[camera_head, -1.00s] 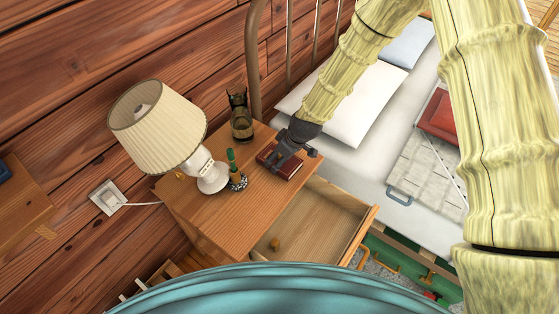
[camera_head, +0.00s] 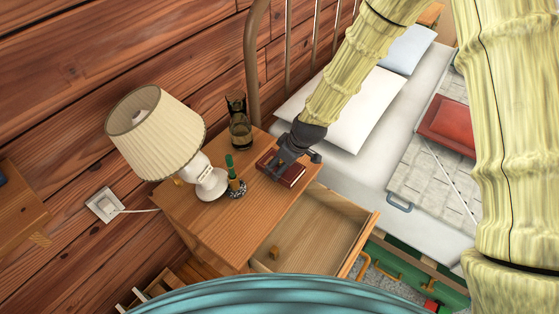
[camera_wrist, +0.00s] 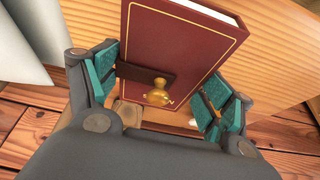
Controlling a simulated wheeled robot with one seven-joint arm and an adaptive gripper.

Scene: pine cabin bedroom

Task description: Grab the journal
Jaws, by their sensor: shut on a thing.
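The journal (camera_head: 292,178) is a dark red book on the wooden nightstand top, near the edge above the open drawer. In the wrist view the journal (camera_wrist: 180,45) shows gold edging, a brown strap and a brass clasp. My gripper (camera_head: 280,167) comes down over the journal in the head view. In the wrist view my gripper (camera_wrist: 158,86) has its teal finger pads at the left and right sides of the journal, shut on it. The gripper hides part of the book in the head view. I cannot tell whether the journal is lifted off the top.
A white lamp (camera_head: 157,130), a small green-topped item (camera_head: 232,170) and a dark glass object (camera_head: 239,130) stand on the nightstand (camera_head: 225,225). Its drawer (camera_head: 325,230) is open. The bed (camera_head: 365,170) lies to the right, the plank wall behind.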

